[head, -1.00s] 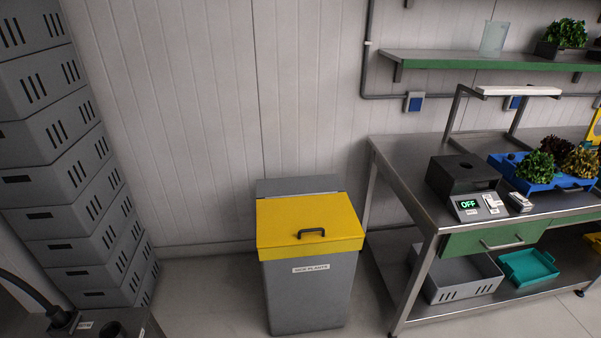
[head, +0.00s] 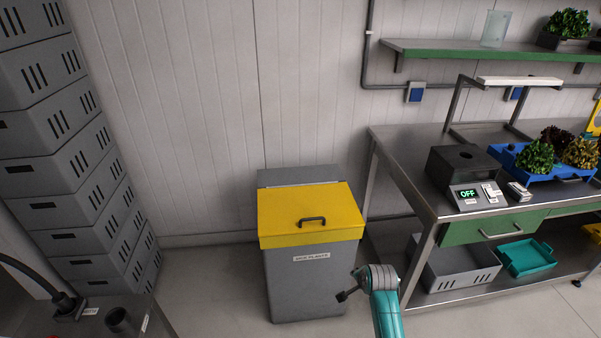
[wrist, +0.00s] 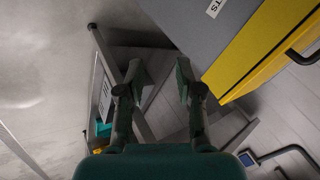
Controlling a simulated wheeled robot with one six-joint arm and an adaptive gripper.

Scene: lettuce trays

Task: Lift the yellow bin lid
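The grey bin (head: 300,285) stands on the floor against the wall with its yellow lid (head: 285,205) down flat on it. A black handle (head: 312,220) is on top of the lid near its front. In the wrist view the yellow lid (wrist: 265,45) and part of its handle (wrist: 303,52) show at the upper right, tilted. My gripper (wrist: 158,80) has its two fingers apart with nothing between them. In the head view my gripper (head: 347,295) is small and dark, low and right of the bin's front, below the lid and apart from the handle.
A steel workbench (head: 410,150) stands right of the bin, with a grey crate (head: 450,285) and a teal tray (head: 525,260) on its lower shelf. Stacked grey crates (head: 75,175) stand at the left. The floor between stack and bin is clear.

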